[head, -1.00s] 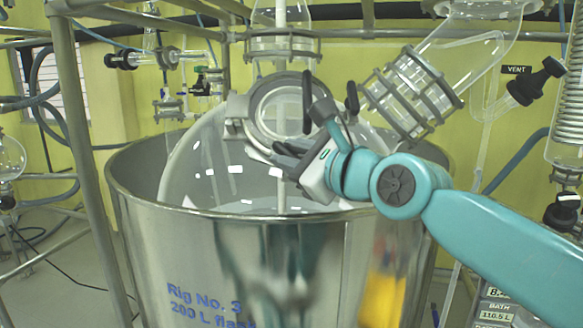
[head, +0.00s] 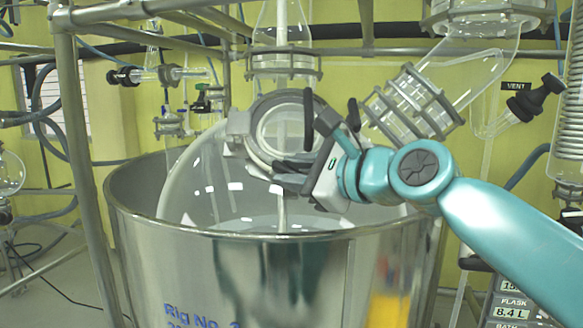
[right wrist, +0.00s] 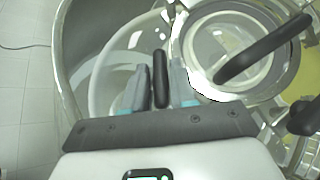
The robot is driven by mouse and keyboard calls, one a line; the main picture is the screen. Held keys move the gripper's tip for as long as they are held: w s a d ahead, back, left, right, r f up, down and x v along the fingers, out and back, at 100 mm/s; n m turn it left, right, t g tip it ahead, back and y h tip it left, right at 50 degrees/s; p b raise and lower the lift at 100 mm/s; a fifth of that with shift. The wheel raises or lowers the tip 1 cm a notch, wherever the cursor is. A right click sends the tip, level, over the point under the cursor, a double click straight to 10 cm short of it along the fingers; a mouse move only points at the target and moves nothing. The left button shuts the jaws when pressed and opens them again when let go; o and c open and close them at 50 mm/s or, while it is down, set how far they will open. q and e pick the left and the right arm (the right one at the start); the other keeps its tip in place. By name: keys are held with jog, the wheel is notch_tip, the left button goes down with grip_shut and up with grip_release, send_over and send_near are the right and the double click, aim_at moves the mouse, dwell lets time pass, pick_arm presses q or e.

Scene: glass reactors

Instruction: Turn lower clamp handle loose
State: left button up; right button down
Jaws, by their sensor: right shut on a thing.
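The lower clamp handle (right wrist: 160,76) is a short black bar. In the right wrist view it stands between the two grey fingers of my right gripper (right wrist: 158,92), which is shut on it. In the head view my right gripper (head: 284,176) is at the lower edge of the round clamp ring (head: 252,126) on the glass flask (head: 190,185). The held handle is mostly hidden there by the fingers. A second black handle (head: 308,120) crosses the ring upright, and it also shows in the right wrist view (right wrist: 262,48). My left gripper is not in view.
The steel bath (head: 290,270) surrounds the flask, its rim close below my right gripper. A ribbed glass coupling (head: 412,103) is just right of the ring. A third black handle (head: 353,115) is near my wrist. A frame post (head: 80,150) stands at left.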

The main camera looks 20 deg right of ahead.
jog(key=shift+d+n+g+y+p, duration=0.1)
jog(key=shift+n+g+y+p, duration=0.3)
jog(key=shift+n+g+p, duration=1.4)
jog(key=shift+w+r+n+g+p, duration=0.1)
jog(key=shift+n+g+p, duration=0.75)
jog(key=shift+p, duration=2.15)
jog(key=shift+n+p, duration=0.35)
jog(key=c, duration=1.2)
grip_release()
jog(key=shift+o, duration=0.5)
jog(key=shift+d, duration=0.3)
jog(key=shift+s+r, duration=0.2)
jog(key=v, duration=1.6)
jog(key=shift+d+f+b, duration=0.2)
jog(key=shift+f+b, duration=0.1)
jog(key=shift+b, duration=0.15)
